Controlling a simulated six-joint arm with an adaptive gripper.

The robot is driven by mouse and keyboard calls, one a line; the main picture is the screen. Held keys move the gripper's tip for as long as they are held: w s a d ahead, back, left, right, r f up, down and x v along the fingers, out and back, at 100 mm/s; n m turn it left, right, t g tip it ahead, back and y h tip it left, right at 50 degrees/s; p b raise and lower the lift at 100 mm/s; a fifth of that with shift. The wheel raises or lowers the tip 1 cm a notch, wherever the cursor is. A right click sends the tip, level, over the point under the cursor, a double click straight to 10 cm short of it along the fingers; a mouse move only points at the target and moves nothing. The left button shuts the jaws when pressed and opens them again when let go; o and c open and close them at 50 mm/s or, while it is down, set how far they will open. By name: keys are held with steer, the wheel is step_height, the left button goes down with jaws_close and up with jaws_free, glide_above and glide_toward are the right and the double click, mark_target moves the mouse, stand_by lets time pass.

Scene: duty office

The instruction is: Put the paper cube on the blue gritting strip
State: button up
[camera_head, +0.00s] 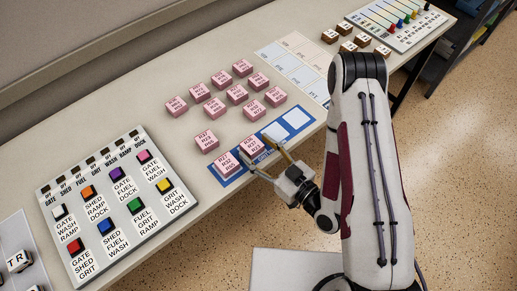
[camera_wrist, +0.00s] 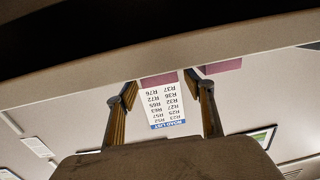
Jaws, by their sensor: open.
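Several pink blocks with printed R-number labels stand on the desk, such as this pink block (camera_head: 208,141); which one the task means by paper cube I cannot tell. The blue strip (camera_head: 226,182) lies near the desk's front edge. Two pink blocks sit on its left part: one at the left end (camera_head: 225,163) and one beside it (camera_head: 252,146). Two white squares on its right part are bare. My gripper (camera_head: 262,155) is open and empty at the strip's front edge, close to the second block. In the wrist view its fingers (camera_wrist: 162,92) are apart, with pink blocks (camera_wrist: 158,80) beyond them.
A button panel (camera_head: 112,205) with coloured buttons lies to the left. A pale printed sheet (camera_head: 300,65), several brown blocks (camera_head: 347,46) and a peg board (camera_head: 395,22) are at the right. A white road list (camera_wrist: 166,108) appears upside down in the wrist view.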

mark_target(268, 158)
steer(key=shift+d, duration=0.1)
steer(key=shift+v, duration=1.95)
steer(key=shift+r, duration=0.1)
